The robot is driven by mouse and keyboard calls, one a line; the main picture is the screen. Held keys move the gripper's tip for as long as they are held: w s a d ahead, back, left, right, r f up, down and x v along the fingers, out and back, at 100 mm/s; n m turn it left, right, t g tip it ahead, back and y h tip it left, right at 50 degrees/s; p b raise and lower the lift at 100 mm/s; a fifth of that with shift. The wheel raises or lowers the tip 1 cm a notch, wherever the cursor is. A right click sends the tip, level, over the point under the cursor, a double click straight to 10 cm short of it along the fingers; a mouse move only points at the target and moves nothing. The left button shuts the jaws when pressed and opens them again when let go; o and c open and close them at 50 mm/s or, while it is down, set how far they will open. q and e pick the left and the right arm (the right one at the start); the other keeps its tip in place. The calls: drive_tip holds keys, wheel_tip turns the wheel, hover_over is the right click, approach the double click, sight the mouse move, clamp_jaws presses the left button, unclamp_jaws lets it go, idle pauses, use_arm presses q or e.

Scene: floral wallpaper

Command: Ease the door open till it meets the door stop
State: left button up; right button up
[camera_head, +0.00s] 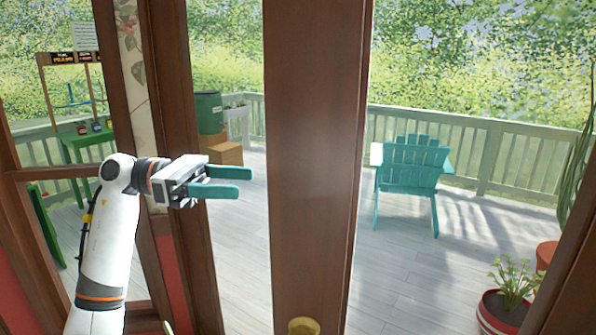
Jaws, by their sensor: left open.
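The door shows as a wide brown wooden upright (315,150) in the middle of the head view, with a brass knob (304,326) at its bottom, cut by the picture edge. I cannot tell whether glass or an open gap lies on each side of it. My left gripper (245,182) is left of this upright, its two teal fingers apart, pointing right, with nothing between them. The fingertips appear just short of the upright's left edge; I cannot judge the depth. No door stop can be made out. My right gripper is not in view.
A brown frame post (172,90) stands behind my left wrist, and another wooden edge (572,270) slants at the lower right. Beyond are a deck with a railing (500,155), a teal chair (412,170), a potted plant (507,295) and a green barrel (208,112).

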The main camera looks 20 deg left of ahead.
sight(291, 186)
use_arm(q)
drive_tip(key=p+x, duration=0.1)
drive_tip(key=x, duration=0.3)
drive_tip(key=p+x, duration=0.2)
drive_tip(key=x, duration=0.3)
drive_tip(key=shift+s+d+r, duration=0.1)
drive_tip(key=shift+r, duration=0.1)
drive_tip(key=shift+d+f+p, duration=0.2)
drive_tip(key=shift+d+p, duration=0.1)
drive_tip(key=shift+p, duration=0.15)
drive_tip(key=shift+d, duration=0.1)
drive_tip(key=shift+d, duration=0.1)
drive_tip(key=shift+w, duration=0.2)
drive_tip(key=shift+c, duration=0.3)
clamp_jaws()
